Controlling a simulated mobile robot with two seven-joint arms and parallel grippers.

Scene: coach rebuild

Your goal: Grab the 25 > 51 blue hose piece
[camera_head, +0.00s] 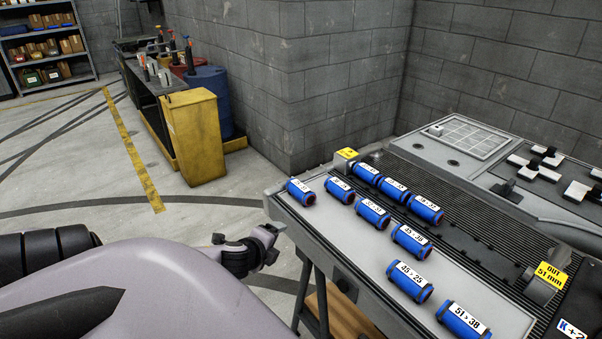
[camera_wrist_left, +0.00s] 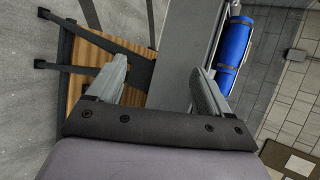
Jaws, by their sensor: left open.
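Several blue hose pieces with white labels lie on the grey bench top. The front ones read 51 > 38 (camera_head: 463,322) and 45 > 25 (camera_head: 409,282). The labels farther back are too small to read surely, so I cannot tell which one is 25 > 51. One blue hose piece (camera_head: 301,192) lies at the bench's left corner. My left gripper (camera_head: 262,246) is beside the bench's left edge, apart from the hoses. In the left wrist view my left gripper (camera_wrist_left: 160,78) is open and empty. A blue hose piece (camera_wrist_left: 235,45) shows beyond its right finger. My right gripper is not in view.
The bench (camera_head: 345,243) has a ribbed dark mat behind the hoses. A yellow "OUT 51 mm" sign (camera_head: 551,275) stands at the right. A yellow cabinet (camera_head: 197,135) and a blue barrel (camera_head: 208,92) stand farther back. The floor left of the bench is clear.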

